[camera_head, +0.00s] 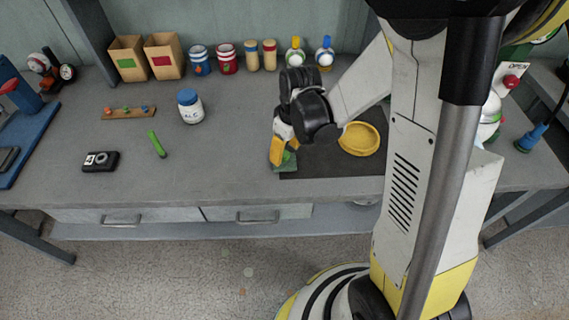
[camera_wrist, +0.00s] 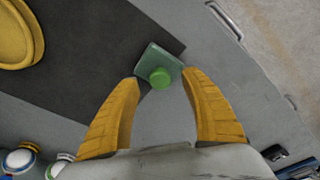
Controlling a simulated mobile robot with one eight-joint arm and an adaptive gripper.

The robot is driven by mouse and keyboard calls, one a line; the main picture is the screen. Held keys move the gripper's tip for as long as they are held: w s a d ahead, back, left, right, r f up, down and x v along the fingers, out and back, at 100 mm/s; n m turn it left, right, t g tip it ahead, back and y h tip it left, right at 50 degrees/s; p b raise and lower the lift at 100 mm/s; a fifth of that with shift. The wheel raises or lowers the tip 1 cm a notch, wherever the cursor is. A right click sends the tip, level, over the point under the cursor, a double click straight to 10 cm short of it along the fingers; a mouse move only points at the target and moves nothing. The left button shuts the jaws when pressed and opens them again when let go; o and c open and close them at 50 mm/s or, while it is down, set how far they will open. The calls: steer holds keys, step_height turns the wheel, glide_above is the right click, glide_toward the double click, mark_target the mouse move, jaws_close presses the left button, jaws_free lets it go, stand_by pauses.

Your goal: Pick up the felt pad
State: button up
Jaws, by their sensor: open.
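A teal square piece with a bright green round knob on top, apparently the felt pad (camera_wrist: 178,67), lies at the corner of the dark mat (camera_wrist: 85,50) in the wrist view. In the head view the felt pad (camera_head: 296,183) is at the table's front edge, partly hidden by my gripper. My gripper (camera_head: 284,160) is above it, yellow fingers pointing down. In the wrist view my gripper (camera_wrist: 162,78) is open, with the knob between and just beyond the fingertips. Nothing is held.
A yellow round dish (camera_head: 359,139) sits on the mat to the right. A white jar with a blue lid (camera_head: 190,106), a green marker (camera_head: 157,144) and a small black device (camera_head: 100,161) stand or lie left. Boxes and cans line the back. The table between is clear.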

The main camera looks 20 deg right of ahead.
steer(key=shift+w+a+f+b, duration=0.1)
steer(key=shift+f+b, duration=0.05)
steer(key=shift+f, duration=0.5)
steer(key=shift+w+f+b, duration=0.1)
steer(key=shift+f+b, duration=0.05)
steer(key=shift+f, duration=0.45)
steer(key=shift+r, duration=0.15)
jaws_close()
steer(key=shift+r+p, duration=0.45)
steer(key=shift+r, duration=0.05)
steer(key=r+p, duration=0.1)
steer(key=r, duration=0.1)
steer(key=r+p, duration=0.1)
steer(key=r, duration=0.1)
steer(key=shift+s+d, duration=0.1)
steer(key=shift+d, duration=0.3)
steer(key=s+d+r+p, duration=0.2)
steer(key=d+r, duration=0.4)
steer(key=d, duration=0.4)
steer(key=shift+s+d+p, duration=0.25)
steer(key=shift+d+p, duration=0.05)
steer(key=shift+p, duration=0.5)
